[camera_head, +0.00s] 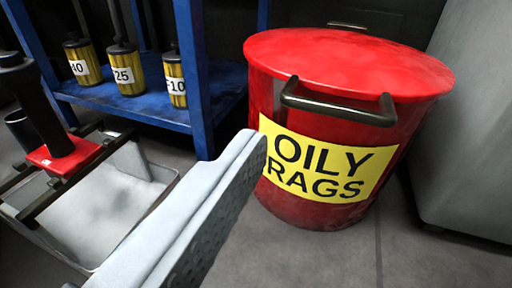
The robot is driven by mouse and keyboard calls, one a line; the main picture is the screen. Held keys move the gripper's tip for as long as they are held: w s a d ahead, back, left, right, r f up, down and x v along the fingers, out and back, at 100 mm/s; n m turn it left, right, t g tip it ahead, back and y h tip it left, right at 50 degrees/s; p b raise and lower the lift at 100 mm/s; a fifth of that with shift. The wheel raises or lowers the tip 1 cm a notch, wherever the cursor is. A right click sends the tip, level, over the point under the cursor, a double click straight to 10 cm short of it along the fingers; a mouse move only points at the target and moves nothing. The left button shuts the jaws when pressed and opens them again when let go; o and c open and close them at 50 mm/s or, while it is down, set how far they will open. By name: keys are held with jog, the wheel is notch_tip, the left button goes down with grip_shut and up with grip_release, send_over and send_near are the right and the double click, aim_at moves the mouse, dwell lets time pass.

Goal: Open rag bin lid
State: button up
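The rag bin (290,200) is a red drum standing on the floor, with a yellow label reading OILY RAGS (325,168). Its red round lid (350,62) lies flat on top, shut. A dark bar handle (338,108) spans the front of the lid. A dark fitting (347,26) shows at the lid's back edge. A light grey finger of my gripper (252,146) reaches in from the bottom left, its tip left of the handle in the picture. It appears apart from the handle. I see no second finger and nothing held.
A blue shelf (135,108) at the upper left holds several yellow labelled canisters (125,75). A grey mop-bucket-like tub (105,200) with a red part stands at the lower left. A grey cabinet (470,130) stands close to the bin's right. Floor in front of the bin is clear.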

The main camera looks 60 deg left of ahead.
aim_at(336, 110)
jog(key=s+f, duration=0.3)
jog(key=f, duration=0.1)
jog(key=shift+y, duration=0.4)
jog(key=x, duration=1.7)
jog(key=shift+a+r, duration=0.4)
jog(key=shift+a, duration=0.05)
jog(key=shift+r, duration=0.1)
jog(key=c, duration=1.1)
